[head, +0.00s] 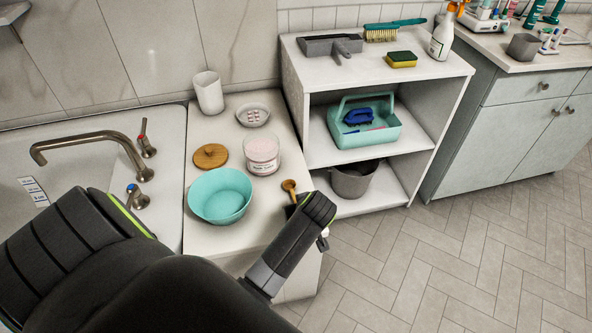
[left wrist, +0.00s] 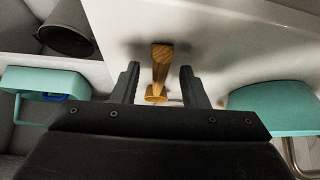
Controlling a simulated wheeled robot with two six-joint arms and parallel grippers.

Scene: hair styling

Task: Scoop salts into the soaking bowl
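The teal soaking bowl (head: 219,194) stands on the white counter by the sink. Behind it to the right is a clear jar of pink salts (head: 262,155), uncovered. A round wooden lid (head: 210,155) lies left of the jar. A small wooden scoop (head: 289,186) is near the counter's right edge; in the left wrist view its handle (left wrist: 161,62) points between my fingers. My left gripper (left wrist: 160,82) is open, one finger on each side of the scoop, with gaps visible. In the head view the arm hides its fingertips. My right gripper is not in view.
A white cup (head: 208,92) and a small dish (head: 253,115) stand at the back of the counter. The faucet (head: 90,144) is on the left. A white shelf (head: 335,147) with a teal caddy (head: 376,132) and grey bucket (head: 352,182) stands close on the right.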

